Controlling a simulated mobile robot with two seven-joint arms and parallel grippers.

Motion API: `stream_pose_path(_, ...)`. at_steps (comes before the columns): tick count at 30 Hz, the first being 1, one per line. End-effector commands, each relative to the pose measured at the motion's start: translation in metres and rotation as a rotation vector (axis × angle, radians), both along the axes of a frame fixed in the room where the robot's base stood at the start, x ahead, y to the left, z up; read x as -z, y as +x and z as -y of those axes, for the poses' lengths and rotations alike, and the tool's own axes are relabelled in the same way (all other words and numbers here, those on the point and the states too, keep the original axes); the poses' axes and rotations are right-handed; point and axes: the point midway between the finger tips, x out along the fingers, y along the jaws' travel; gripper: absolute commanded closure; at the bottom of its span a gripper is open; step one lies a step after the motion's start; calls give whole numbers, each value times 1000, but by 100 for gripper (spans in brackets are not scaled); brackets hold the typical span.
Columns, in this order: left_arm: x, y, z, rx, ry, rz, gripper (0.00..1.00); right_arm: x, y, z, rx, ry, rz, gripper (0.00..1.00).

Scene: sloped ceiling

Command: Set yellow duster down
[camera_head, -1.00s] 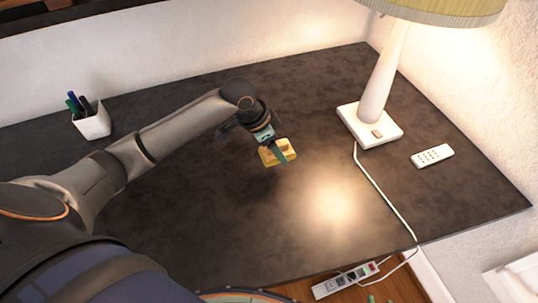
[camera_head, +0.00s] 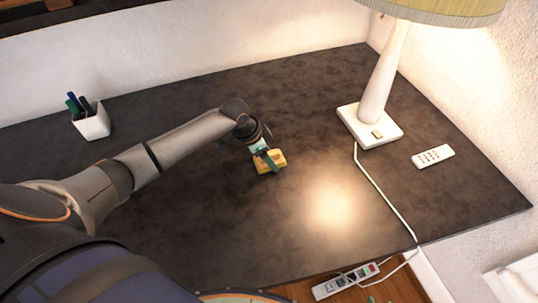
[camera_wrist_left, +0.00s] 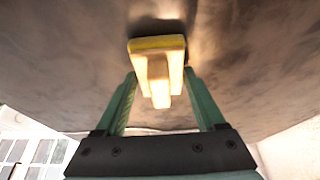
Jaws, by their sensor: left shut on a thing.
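The yellow duster (camera_head: 279,157) is a small block with a raised handle, over the middle of the dark desk (camera_head: 200,235). My left gripper (camera_head: 267,158) is shut on it, with green fingers on either side. In the left wrist view the duster (camera_wrist_left: 157,44) shows between the two fingers (camera_wrist_left: 158,92), its handle pointing back toward the gripper. The duster is close to the desk top; I cannot tell whether it touches. My right gripper is not in view.
A lamp (camera_head: 377,98) with a white base stands at the back right, its cord (camera_head: 384,195) running to the front edge. A white remote (camera_head: 433,157) lies right of it. A white pen cup (camera_head: 93,123) stands at the back left. Desk around the duster is clear.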

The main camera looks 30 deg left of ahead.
Motion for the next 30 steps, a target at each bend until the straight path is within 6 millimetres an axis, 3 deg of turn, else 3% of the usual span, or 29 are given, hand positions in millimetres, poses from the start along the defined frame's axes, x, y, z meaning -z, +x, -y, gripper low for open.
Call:
stream_pose_path(2, 3, 0, 0, 0, 0, -1, 73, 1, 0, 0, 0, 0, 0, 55)
stream_pose_path(3, 3, 0, 0, 0, 0, -1, 24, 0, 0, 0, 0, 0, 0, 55)
stream_pose_path(9, 3, 0, 0, 0, 0, -1, 1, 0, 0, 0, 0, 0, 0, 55)
stream_pose_path(20, -5, -1, -1, 0, 1, 1, 0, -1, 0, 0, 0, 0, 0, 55)
stream_pose_path(30, -67, -20, -19, 0, 3, 1, 0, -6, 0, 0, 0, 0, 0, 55)
